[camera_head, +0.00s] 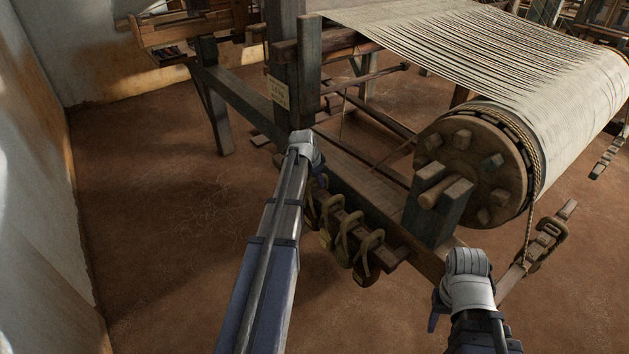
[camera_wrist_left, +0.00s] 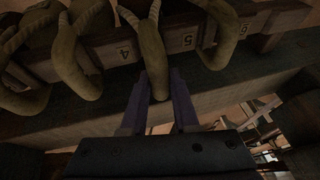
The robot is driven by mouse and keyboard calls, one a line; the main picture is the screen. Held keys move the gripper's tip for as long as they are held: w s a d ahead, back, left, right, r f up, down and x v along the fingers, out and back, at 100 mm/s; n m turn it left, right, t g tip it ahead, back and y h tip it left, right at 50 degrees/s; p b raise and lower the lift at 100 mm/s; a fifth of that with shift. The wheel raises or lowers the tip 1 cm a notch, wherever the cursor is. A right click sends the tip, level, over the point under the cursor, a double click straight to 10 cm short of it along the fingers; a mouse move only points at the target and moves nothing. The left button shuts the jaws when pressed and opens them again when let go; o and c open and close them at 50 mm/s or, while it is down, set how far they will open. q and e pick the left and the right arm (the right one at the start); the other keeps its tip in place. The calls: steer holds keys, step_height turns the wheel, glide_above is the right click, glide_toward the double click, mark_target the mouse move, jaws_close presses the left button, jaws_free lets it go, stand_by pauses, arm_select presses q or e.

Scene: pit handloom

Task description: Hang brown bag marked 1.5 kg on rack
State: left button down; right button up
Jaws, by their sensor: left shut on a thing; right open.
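My left gripper (camera_head: 319,180) is at the far end of a short wooden rack (camera_head: 388,258) in the head view. In the left wrist view its two fingers (camera_wrist_left: 158,108) are shut on an olive-brown bag (camera_wrist_left: 152,58), a thick curved loop between the fingers and in front of the rack. No 1.5 kg mark can be read. The rack (camera_wrist_left: 112,51) carries number labels 4, 5 and 6. Several similar brown bags (camera_head: 367,262) hang along it in the head view. My right gripper (camera_head: 452,300) is open and empty, low and right of the rack.
The loom's warp drum (camera_head: 470,165) and a dark wooden block (camera_head: 438,215) stand right of the rack. A post with a paper note (camera_head: 278,93) rises behind my left gripper. A roped bar (camera_head: 540,245) hangs at the right. The earth floor (camera_head: 160,220) at left is clear.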

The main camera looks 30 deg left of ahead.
arm_select(q)
steer(key=shift+f+b, duration=0.7)
steer(key=shift+f, duration=0.3)
steer(key=shift+f, duration=0.2)
steer(key=shift+s+b, duration=0.15)
steer(key=shift+b, duration=0.2)
steer(key=c, duration=0.6)
jaws_free()
steer(key=shift+f, duration=0.1)
steer(key=p+v, duration=0.7)
steer(key=shift+s+r, duration=0.15)
steer(key=shift+r, duration=0.25)
